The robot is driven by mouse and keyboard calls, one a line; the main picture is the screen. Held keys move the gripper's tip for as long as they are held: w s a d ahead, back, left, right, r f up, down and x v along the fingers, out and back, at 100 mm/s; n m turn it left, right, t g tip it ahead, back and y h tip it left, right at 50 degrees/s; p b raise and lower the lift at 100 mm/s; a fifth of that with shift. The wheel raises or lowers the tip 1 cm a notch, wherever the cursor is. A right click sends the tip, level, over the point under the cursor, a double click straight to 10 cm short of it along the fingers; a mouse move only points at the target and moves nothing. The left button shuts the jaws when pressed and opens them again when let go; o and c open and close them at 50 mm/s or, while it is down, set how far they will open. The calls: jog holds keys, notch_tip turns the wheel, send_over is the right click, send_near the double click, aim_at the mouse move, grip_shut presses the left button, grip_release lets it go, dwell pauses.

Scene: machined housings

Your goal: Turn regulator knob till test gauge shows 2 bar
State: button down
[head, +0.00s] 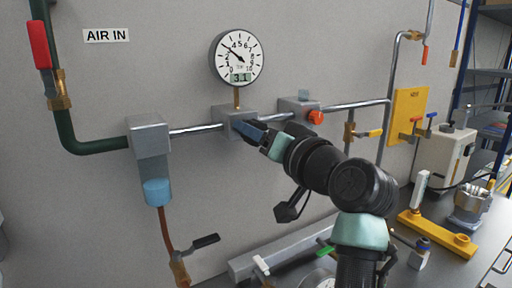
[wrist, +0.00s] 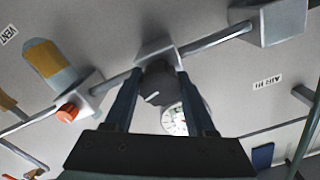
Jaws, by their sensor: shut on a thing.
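The round white gauge (head: 236,57) stands above the regulator block (head: 226,115) on the wall. Its digital window shows 3.1, and its needle points to the upper left, near 3. My gripper (head: 238,127) reaches the front of the block, and the knob is hidden behind it in the head view. In the wrist view, the dark knob (wrist: 158,86) with a pale mark line sits between the two fingers of my gripper (wrist: 157,80), which are shut on it. The gauge also shows in the wrist view (wrist: 173,121), partly covered by a finger.
A filter unit (head: 150,135) with a blue bowl is left of the block. A block with an orange-red knob (head: 316,117) is close on the right. The bench holds several fittings.

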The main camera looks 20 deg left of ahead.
jog(key=shift+n+b, duration=0.8)
jog(key=shift+n, duration=0.5)
jog(key=shift+c, duration=1.1)
grip_release()
jog(key=b+v, duration=0.2)
jog(key=v, duration=1.1)
